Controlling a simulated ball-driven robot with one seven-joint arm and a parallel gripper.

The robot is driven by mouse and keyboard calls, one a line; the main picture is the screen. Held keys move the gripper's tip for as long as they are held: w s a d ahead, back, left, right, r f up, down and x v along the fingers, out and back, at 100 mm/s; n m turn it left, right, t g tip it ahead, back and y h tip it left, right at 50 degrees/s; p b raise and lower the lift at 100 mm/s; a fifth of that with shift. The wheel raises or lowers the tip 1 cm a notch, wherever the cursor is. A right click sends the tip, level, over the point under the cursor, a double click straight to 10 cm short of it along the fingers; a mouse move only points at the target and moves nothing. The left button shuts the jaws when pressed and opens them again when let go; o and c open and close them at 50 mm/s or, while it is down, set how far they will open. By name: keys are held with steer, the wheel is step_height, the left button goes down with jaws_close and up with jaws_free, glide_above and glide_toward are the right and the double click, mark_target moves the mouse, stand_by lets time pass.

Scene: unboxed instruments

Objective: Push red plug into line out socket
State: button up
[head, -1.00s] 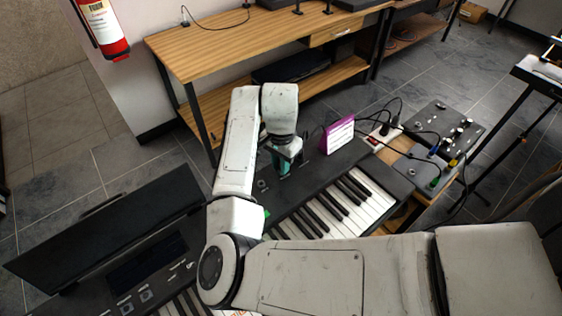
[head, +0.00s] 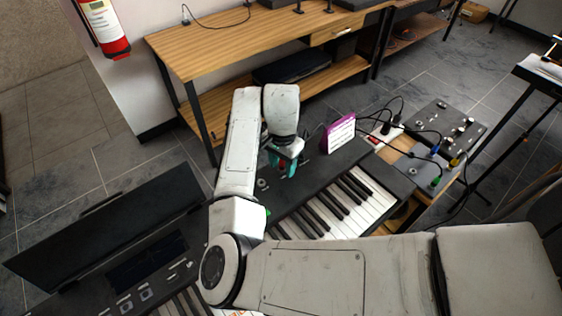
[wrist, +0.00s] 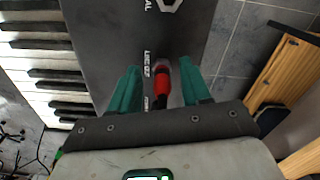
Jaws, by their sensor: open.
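The red plug (wrist: 162,82) shows in the wrist view between the teal fingers of my gripper (wrist: 160,72), with a gap on each side. My gripper (head: 284,162) is open and stands low over the back panel of the keyboard in the head view. The plug's far end is at the dark panel, right beside the white "LINE OUT" lettering (wrist: 147,66). The line out socket itself is hidden, so I cannot tell how deep the plug sits. In the head view only a speck of red shows between the fingers.
The piano keys (head: 345,203) lie in front of the panel. A purple-edged card (head: 339,134) stands right of my gripper. Farther right are a power strip (head: 385,137) and a mixer box (head: 446,124) with cables. A wooden bench (head: 215,50) is behind.

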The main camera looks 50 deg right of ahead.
steer(key=shift+r, duration=0.1)
step_height(320, 180, up, 11)
steer(key=shift+f+b, duration=0.15)
steer(key=shift+b, duration=0.25)
stand_by(0.3)
